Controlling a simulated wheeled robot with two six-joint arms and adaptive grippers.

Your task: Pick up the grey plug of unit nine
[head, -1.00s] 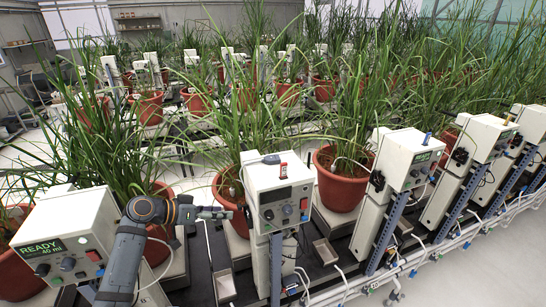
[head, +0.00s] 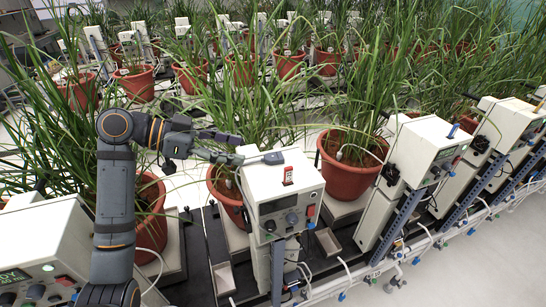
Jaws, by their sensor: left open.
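A grey plug (head: 273,158) lies on top of the white control box (head: 262,188) of the unit at the middle of the head view. A small red piece (head: 288,175) stands on the same box, nearer the front. My left gripper (head: 240,148) reaches in from the left, just left of the plug and apart from it. Its two fingers are spread, with nothing seen between them. I cannot read a unit number on this box. My right gripper is not in view.
Potted grass plants in red pots, such as the pot (head: 350,165), stand behind the boxes. Another white box (head: 425,145) carries a blue piece (head: 453,131) to the right. A box (head: 45,250) with a green display stands at lower left. Leaves hang around my left arm.

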